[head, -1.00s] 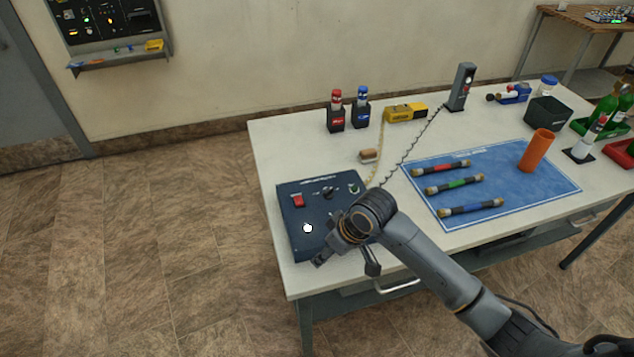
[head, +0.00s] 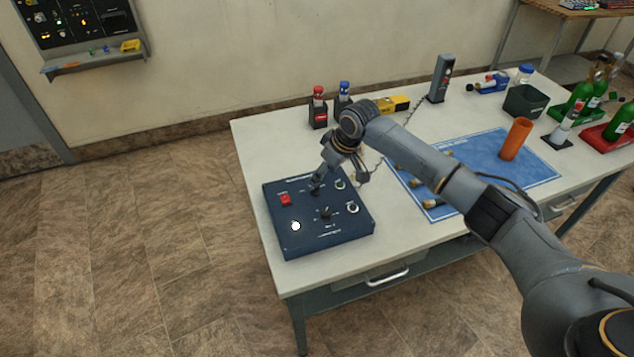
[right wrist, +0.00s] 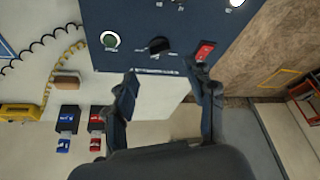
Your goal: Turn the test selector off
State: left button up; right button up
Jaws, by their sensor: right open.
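The dark blue control panel (head: 300,245) lies on the near left of the white table. It has a red rocker switch (head: 285,199), a lit white lamp (head: 295,226) and a front black knob (head: 326,213). The labels are too small to tell which knob is the test selector. My right gripper (head: 317,184) is at the panel's rear edge, by the rear knob. Its fingers (right wrist: 168,88) are apart and empty, short of that knob in the wrist view. My left gripper is not in view.
Red-capped (head: 319,108) and blue-capped bottles and a yellow device (head: 393,104) stand behind the panel. The table's front strip is clear.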

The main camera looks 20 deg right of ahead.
aim_at(317, 193)
jog(key=x, duration=0.7)
grip_shut()
